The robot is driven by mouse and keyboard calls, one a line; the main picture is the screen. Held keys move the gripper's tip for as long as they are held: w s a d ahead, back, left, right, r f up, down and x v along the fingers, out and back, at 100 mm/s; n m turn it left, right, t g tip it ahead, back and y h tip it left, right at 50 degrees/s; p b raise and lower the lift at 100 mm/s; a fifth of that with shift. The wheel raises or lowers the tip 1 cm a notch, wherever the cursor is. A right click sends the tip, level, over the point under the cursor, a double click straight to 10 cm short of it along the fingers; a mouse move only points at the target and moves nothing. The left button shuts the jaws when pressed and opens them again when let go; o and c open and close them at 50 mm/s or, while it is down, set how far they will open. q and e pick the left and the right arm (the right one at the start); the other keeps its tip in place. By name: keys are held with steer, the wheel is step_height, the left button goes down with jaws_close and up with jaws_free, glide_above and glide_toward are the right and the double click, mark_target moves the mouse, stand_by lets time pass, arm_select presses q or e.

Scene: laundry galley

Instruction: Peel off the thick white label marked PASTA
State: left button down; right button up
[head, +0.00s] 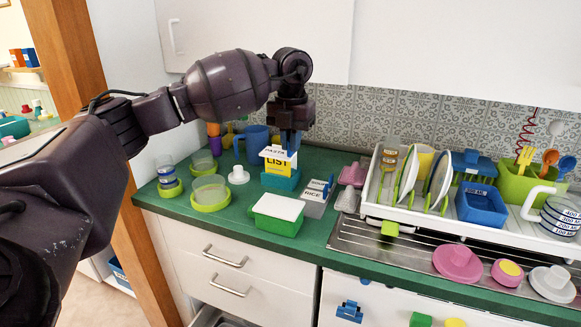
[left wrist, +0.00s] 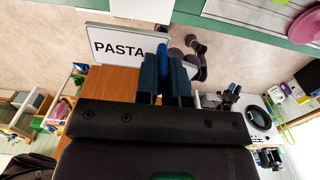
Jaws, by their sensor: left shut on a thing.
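The thick white label marked PASTA (head: 276,153) is at the left gripper's tips, above the teal box on the counter. My left gripper (head: 290,142) comes down from above, and its blue fingers are shut on the label's edge. The label (left wrist: 115,45) also shows in the left wrist view, beside the blue fingers (left wrist: 163,75), which hide its right end. A yellow face reading LIST (head: 279,167) shows right below the label, above the teal box (head: 281,180). I cannot tell whether the label still touches it. My right gripper is not in view.
A green container with a white lid (head: 278,208) and a grey box marked RICE (head: 313,198) stand close by. Green-rimmed bowls (head: 210,193) and a blue mug (head: 256,143) are to the left and behind. A white dish rack (head: 400,213) stands at right.

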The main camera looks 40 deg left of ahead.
arm_select(q)
step_height(320, 180, up, 6)
steer(key=shift+f, duration=0.1)
steer(key=shift+r+p, duration=0.25)
steer(key=shift+p, duration=0.05)
steer(key=shift+r+p, duration=1.15)
steer(key=shift+r, duration=0.5)
stand_by(0.8)
